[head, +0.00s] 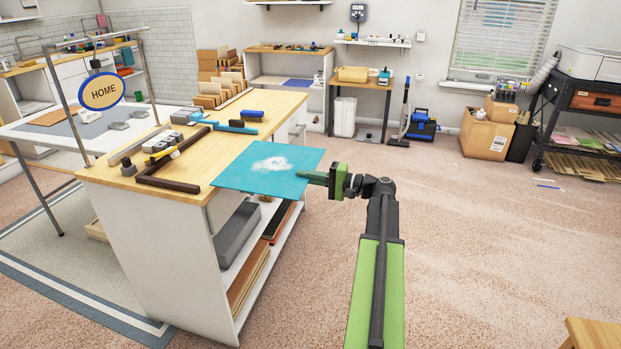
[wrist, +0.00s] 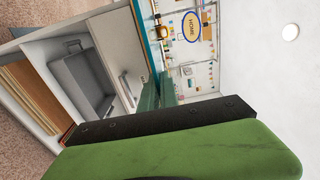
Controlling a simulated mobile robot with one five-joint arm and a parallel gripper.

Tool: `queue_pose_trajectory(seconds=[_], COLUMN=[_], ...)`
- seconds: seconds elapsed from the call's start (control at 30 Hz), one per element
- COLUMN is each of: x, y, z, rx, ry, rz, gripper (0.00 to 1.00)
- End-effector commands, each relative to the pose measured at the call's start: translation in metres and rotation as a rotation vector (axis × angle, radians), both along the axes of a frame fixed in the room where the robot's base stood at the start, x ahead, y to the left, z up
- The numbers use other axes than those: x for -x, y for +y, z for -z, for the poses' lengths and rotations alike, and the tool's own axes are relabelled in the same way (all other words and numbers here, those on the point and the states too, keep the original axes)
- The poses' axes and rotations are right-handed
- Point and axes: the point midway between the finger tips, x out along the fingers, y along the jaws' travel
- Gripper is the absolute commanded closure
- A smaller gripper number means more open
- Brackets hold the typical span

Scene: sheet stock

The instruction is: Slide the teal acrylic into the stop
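The teal acrylic sheet (head: 235,176) lies flat, with a white patch on its top. Its left part is over the bench top and its right part sticks out past the bench's edge. A dark brown L-shaped stop (head: 168,184) sits on the bench to its left, with a gap between. My gripper (head: 313,178) is at the sheet's right edge and appears shut on it. In the wrist view the sheet shows edge-on as a teal strip (wrist: 146,38), running down to the green fingers (wrist: 160,92). Whether the sheet touches the bench is hard to tell.
The wooden bench top (head: 254,105) also holds a yellow-and-black tool (head: 163,155), blue tools (head: 237,127) and card holders (head: 212,99). A grey bin (head: 237,235) stands on the shelf below. Open carpet (head: 480,230) lies to the right.

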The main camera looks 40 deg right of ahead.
Motion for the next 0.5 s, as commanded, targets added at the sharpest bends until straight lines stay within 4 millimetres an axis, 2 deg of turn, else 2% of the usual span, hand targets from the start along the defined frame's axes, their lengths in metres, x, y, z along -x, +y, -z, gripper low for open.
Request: queue_pose_trajectory(seconds=[0.5], x=[-0.025], y=[0.016], z=[0.002], rx=[-0.002], ry=[-0.003], rz=[-0.002], gripper=[1.0])
